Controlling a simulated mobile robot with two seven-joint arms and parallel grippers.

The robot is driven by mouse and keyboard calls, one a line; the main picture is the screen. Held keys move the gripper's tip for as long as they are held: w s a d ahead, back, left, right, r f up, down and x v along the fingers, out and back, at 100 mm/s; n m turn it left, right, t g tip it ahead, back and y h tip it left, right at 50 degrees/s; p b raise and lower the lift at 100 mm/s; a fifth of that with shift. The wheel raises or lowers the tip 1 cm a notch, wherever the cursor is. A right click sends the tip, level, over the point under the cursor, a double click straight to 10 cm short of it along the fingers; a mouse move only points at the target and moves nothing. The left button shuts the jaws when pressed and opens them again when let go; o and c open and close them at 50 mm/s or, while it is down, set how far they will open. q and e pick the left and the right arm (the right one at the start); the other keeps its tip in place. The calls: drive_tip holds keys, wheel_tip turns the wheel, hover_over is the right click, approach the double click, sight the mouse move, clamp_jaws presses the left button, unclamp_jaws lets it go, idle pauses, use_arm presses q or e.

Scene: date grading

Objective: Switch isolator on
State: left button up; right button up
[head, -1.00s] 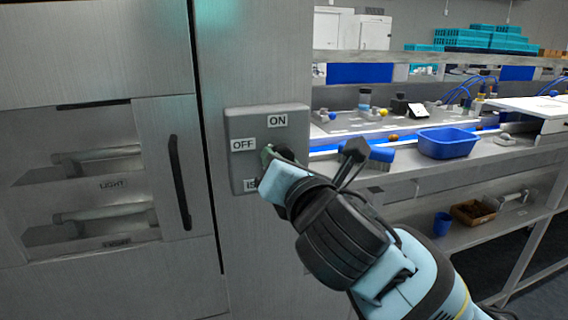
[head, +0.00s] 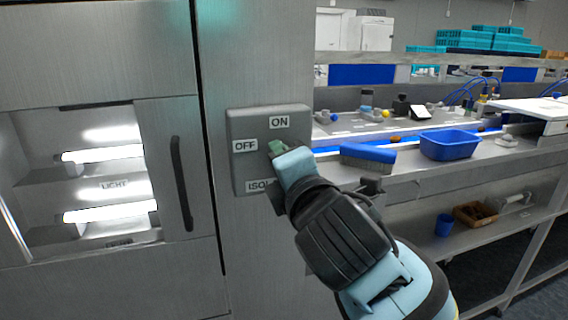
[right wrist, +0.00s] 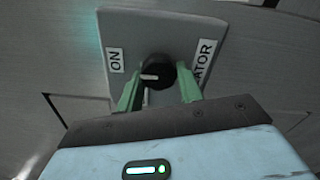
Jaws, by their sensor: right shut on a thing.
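The isolator is a grey box (head: 243,118) on the steel cabinet front, with ON, OFF and ISOLATOR labels. Its black round knob (right wrist: 158,70) shows in the right wrist view, its white mark pointing toward the ON label (right wrist: 115,60). My right gripper (head: 276,148) is at the box in the head view and hides the knob there. Its green fingers stand on both sides of the knob in the right wrist view (right wrist: 160,90), shut on it. The two light tubes (head: 103,153) behind the cabinet window are lit. My left gripper is not in view.
A black vertical handle (head: 180,182) stands left of the isolator. To the right, a bench carries a blue bin (head: 450,146) and a blue brush (head: 368,153), with a blue cup (head: 443,225) and a brown box (head: 475,213) on the shelf below.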

idle(0.5)
drive_tip(key=o, duration=1)
drive_tip(key=shift+s, duration=0.15)
drive_tip(key=v, duration=0.7)
drive_tip(key=shift+s+d+r, duration=0.1)
drive_tip(key=shift+s, duration=0.1)
